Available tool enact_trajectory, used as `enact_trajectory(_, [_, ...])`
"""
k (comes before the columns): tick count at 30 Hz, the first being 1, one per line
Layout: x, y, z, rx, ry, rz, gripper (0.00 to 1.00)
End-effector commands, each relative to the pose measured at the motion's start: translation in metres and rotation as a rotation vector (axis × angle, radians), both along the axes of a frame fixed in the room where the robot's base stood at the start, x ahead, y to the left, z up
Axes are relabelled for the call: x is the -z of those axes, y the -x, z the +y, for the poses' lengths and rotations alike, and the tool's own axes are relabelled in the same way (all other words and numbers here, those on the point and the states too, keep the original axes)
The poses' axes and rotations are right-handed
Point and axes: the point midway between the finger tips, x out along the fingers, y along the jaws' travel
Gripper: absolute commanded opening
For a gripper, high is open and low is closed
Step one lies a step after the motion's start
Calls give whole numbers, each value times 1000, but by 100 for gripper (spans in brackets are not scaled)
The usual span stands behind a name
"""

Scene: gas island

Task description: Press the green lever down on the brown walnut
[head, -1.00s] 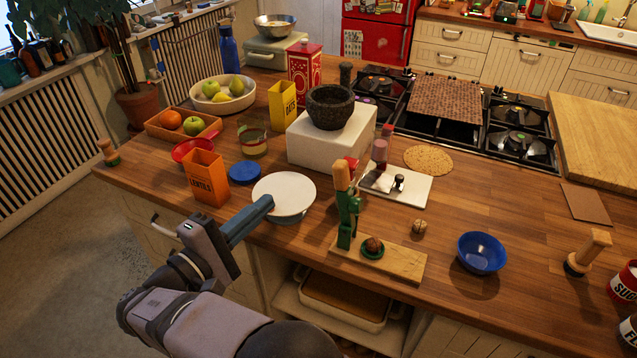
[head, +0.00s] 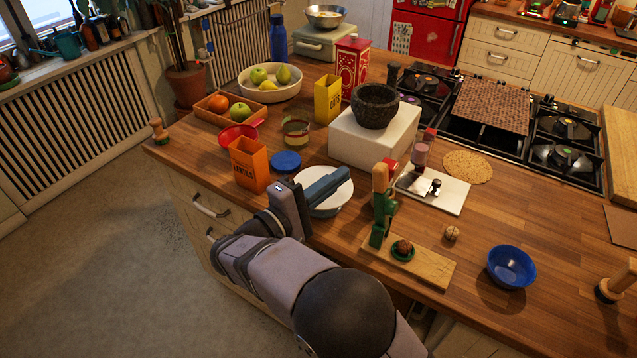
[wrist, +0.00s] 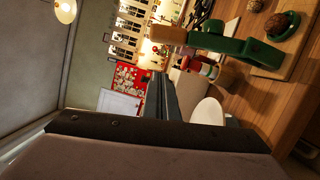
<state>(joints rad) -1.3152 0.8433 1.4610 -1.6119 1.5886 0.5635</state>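A nutcracker stands on a light wooden board (head: 436,268) at the counter's front. Its green lever (head: 381,215) with a wooden handle (head: 380,180) stands upright at the board's left end. A brown walnut (head: 403,246) sits in a green cup (head: 399,255) on the board. In the wrist view the lever (wrist: 235,48) lies sideways at upper right, with the walnut (wrist: 275,24) in its cup beyond. My gripper (head: 345,174) is left of the lever, over the white plate-topped bowl (head: 333,208). Its fingers look together and empty, apart from the lever.
A second, paler walnut (head: 451,233) and a blue bowl (head: 511,267) are right of the nutcracker. A white tray (head: 447,195) with a bottle (head: 423,152) lies behind it. An orange lentils box (head: 249,166) and a blue lid (head: 286,161) are left of my gripper.

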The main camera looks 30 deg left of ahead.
Motion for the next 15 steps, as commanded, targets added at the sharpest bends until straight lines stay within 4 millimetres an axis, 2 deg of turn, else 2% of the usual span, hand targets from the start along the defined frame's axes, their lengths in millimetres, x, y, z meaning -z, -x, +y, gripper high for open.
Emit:
enact_trajectory(2, [-4,-16,-5,4,2,1,0])
enact_trajectory(9, [-8,-12,-29,0,2,0,0])
enact_trajectory(15, [-8,-12,-40,0,-1,1,0])
